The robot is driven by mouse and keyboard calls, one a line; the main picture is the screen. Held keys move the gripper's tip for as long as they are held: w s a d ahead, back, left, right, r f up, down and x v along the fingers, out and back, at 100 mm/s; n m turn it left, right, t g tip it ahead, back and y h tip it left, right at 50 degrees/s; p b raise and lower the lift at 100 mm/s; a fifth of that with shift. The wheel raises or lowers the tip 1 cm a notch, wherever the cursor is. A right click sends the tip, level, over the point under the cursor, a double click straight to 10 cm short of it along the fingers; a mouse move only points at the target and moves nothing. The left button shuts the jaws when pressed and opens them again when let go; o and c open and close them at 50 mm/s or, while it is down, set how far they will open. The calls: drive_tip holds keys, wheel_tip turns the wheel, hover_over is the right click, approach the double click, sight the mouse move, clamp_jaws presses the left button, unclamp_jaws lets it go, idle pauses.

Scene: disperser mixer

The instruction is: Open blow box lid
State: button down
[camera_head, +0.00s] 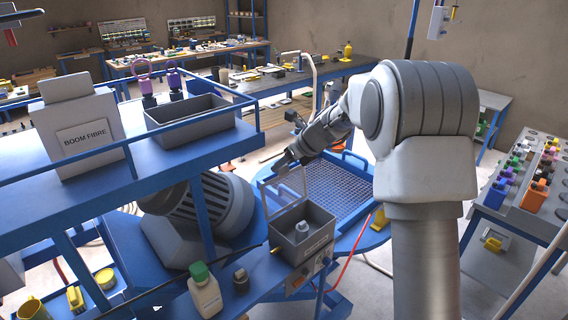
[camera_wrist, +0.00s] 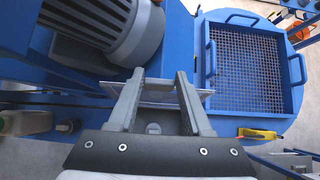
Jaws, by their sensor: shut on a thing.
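The blow box (camera_head: 318,222) is a small grey open-topped box on the blue bench edge in the head view. Its clear lid (camera_head: 284,188) stands raised at the box's back left side. A small grey piece shows inside the box. My gripper (camera_head: 285,162) is at the lid's upper edge. In the wrist view my gripper (camera_wrist: 160,76) has its two fingers on either side of the lid (camera_wrist: 160,88), shut on it. The box (camera_wrist: 160,118) is partly hidden below, between the fingers and the gripper body.
A grey motor (camera_head: 218,202) stands left of the box. A blue mesh tray (camera_head: 340,184) lies behind and to the right. A green-capped bottle (camera_head: 205,294) and a small dark jar (camera_head: 241,280) stand at the front left. A blue shelf (camera_head: 170,160) overhangs the left.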

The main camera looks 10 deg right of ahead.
drive_tip(key=c, duration=0.5)
unclamp_jaws()
drive_tip(key=shift+r, duration=0.25)
drive_tip(key=shift+c, duration=0.2)
drive_tip(key=shift+o, duration=1.1)
drive_tip(key=shift+f, duration=0.15)
drive_tip(key=b+v, duration=0.1)
drive_tip(key=v, duration=1.6)
drive_tip(key=shift+b, duration=0.3)
drive_tip(key=shift+s, duration=0.15)
drive_tip(key=s+f+n+h+b, duration=0.2)
drive_tip(key=s+f+n, duration=0.2)
drive_tip(key=s+n, duration=1)
drive_tip(key=s+f+n+g+h+b, duration=0.1)
drive_tip(key=s+f+n+h, duration=0.2)
drive_tip(key=s+n, duration=1.1)
drive_tip(key=s+f, duration=0.2)
drive_tip(key=s, duration=0.2)
drive_tip(key=shift+a+n+b, duration=0.35)
drive_tip(key=shift+n+b, duration=0.05)
